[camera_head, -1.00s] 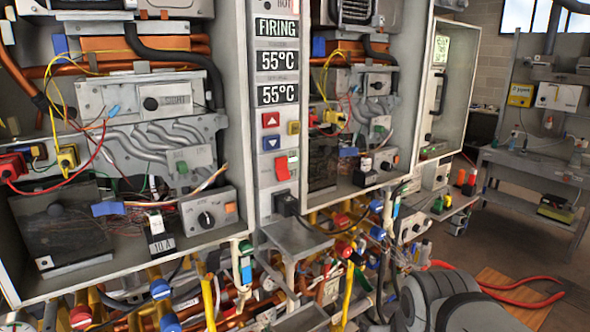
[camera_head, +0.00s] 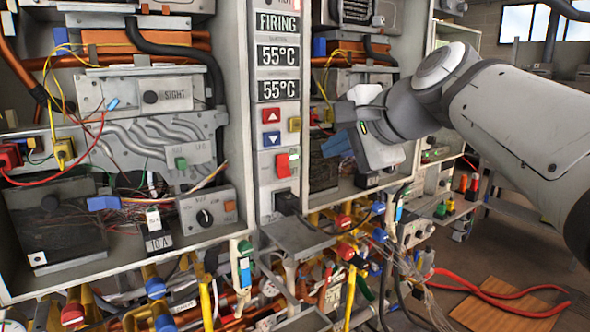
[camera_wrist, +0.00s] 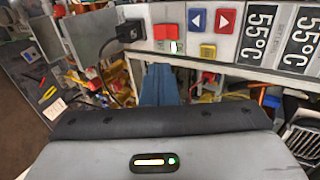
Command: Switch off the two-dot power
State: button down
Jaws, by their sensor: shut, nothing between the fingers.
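A red rocker switch (camera_head: 282,163) sits on the grey control column, below the red up and blue down buttons. It also shows in the wrist view (camera_wrist: 166,32), with a small green mark beside it. I cannot make out a two-dot mark on any unit. My gripper (camera_head: 336,146) is shut and empty, to the right of the column and apart from the switch, in front of the right heater. Its blue fingers show in the wrist view (camera_wrist: 158,84), with the switch just beyond their tips. A black plug (camera_head: 286,203) sits in the column below the switch.
The column's displays (camera_head: 277,56) read FIRING and 55°C twice. An open heater cabinet (camera_head: 120,200) with loose wires stands on the left. A grey shelf (camera_head: 297,236) juts out below the plug. Several pipes and valves (camera_head: 346,251) crowd the space beneath.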

aim_at(286, 172)
jog(key=p+x, duration=0.3)
jog(key=x, duration=1.1)
jog(key=shift+f, duration=0.1)
